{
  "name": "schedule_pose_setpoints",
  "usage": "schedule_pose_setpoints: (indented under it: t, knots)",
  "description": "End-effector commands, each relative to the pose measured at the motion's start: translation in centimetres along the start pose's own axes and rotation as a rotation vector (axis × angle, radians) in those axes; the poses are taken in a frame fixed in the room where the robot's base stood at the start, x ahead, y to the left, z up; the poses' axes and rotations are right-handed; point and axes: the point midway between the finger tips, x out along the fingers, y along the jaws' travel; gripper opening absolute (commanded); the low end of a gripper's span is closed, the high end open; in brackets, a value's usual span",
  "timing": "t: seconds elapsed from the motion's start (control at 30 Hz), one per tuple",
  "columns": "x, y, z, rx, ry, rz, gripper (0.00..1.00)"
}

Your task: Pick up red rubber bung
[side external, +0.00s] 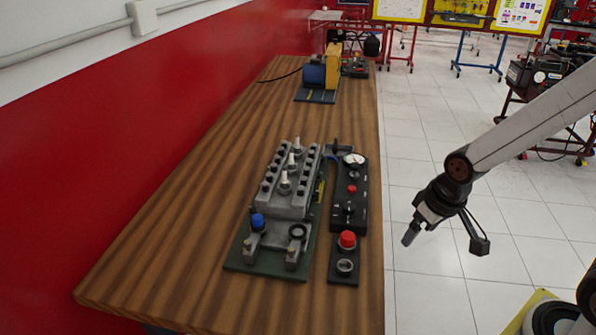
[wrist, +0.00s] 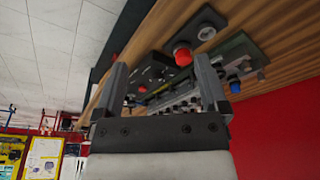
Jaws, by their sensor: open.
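The red rubber bung (side external: 347,240) sits upright on a small dark plate (side external: 339,279) near the front right edge of the wooden table. In the wrist view the red bung (wrist: 183,56) shows between and beyond the fingers. My gripper (side external: 409,238) hangs to the right of the table edge, over the floor, apart from the bung. In the wrist view my gripper (wrist: 161,85) has its two fingers wide apart with nothing between them.
An engine block trainer (side external: 284,205) with a blue bung (side external: 257,220) stands left of the plate. A dark gauge panel (side external: 348,195) lies behind the red bung. A blue and yellow machine (side external: 322,75) stands at the far end. The table's left side (side external: 185,220) is clear.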

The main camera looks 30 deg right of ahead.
Motion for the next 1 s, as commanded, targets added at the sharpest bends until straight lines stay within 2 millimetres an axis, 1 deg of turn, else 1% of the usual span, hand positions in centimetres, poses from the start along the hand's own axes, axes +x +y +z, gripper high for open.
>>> schedule_pose_setpoints:
  t: [0.17, 0.27, 0.47, 0.6, 0.8, 0.9, 1.0]
  knots:
    - [0.7, 0.1, -1.6, 0.159, -0.038, -0.014, 0.93]
    - [1.3, 0.1, -3.0, 0.312, -0.075, -0.027, 0.93]
    - [3.2, 0.0, -6.4, 0.698, -0.178, -0.06, 0.93]
    - [4.8, -0.1, -8.9, 0.974, -0.261, -0.082, 0.93]
    - [7.1, -0.3, -12.0, 1.32, -0.384, -0.108, 0.93]
    - [7.9, -0.4, -13.1, 1.439, -0.432, -0.115, 0.93]
    - [8.4, -0.5, -13.8, 1.514, -0.464, -0.12, 0.93]
